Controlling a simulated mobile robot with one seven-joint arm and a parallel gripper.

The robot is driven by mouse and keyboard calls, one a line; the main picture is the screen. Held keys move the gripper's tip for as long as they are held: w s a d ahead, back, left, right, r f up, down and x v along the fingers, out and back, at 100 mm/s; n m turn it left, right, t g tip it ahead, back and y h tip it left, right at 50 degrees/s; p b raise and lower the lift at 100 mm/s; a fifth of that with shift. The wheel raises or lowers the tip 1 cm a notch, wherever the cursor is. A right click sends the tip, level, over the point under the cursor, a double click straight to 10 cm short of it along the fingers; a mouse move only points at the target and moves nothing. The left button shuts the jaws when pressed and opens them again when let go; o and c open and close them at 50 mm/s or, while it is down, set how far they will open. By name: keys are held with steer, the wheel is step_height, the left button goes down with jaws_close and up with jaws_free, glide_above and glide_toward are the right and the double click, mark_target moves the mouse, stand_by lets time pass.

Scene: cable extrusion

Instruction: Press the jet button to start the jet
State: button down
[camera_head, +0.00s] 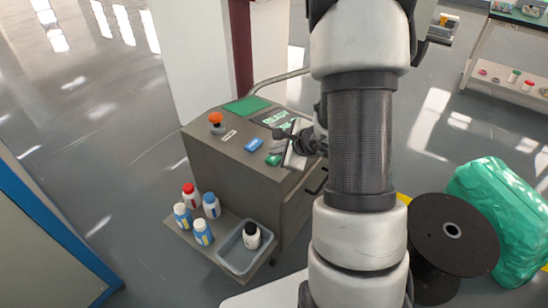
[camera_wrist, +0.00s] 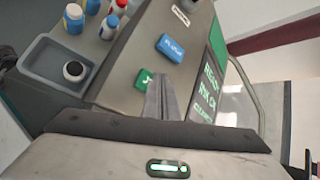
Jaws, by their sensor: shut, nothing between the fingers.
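The grey machine's sloped top panel carries a green button (camera_head: 273,160) with a white mark and a blue button (camera_head: 254,145) with white lettering. In the wrist view the green button (camera_wrist: 145,79) lies just left of my fingertips, and the blue button (camera_wrist: 171,48) is just beyond them. Neither label reads clearly, so I cannot tell which is the jet button. A screen (camera_wrist: 211,88) shows green text including READY. My gripper (camera_wrist: 158,76) is shut and empty over the panel; it also shows in the head view (camera_head: 278,134). I cannot tell whether it touches the panel.
An orange knob (camera_head: 215,118) stands at the panel's far left. A black spool (camera_head: 428,240) and a green wrapped bundle (camera_head: 500,215) stand at right.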

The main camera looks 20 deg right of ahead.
mark_target(277, 160)
steer(key=shift+f+b, duration=0.45)
steer(key=shift+b, duration=0.05)
steer(key=shift+r, duration=0.1)
stand_by(0.6)
steer(key=shift+r+p, duration=0.45)
steer(key=shift+r, duration=0.35)
steer(key=shift+r+p, duration=1.55)
steer(key=shift+r, duration=0.95)
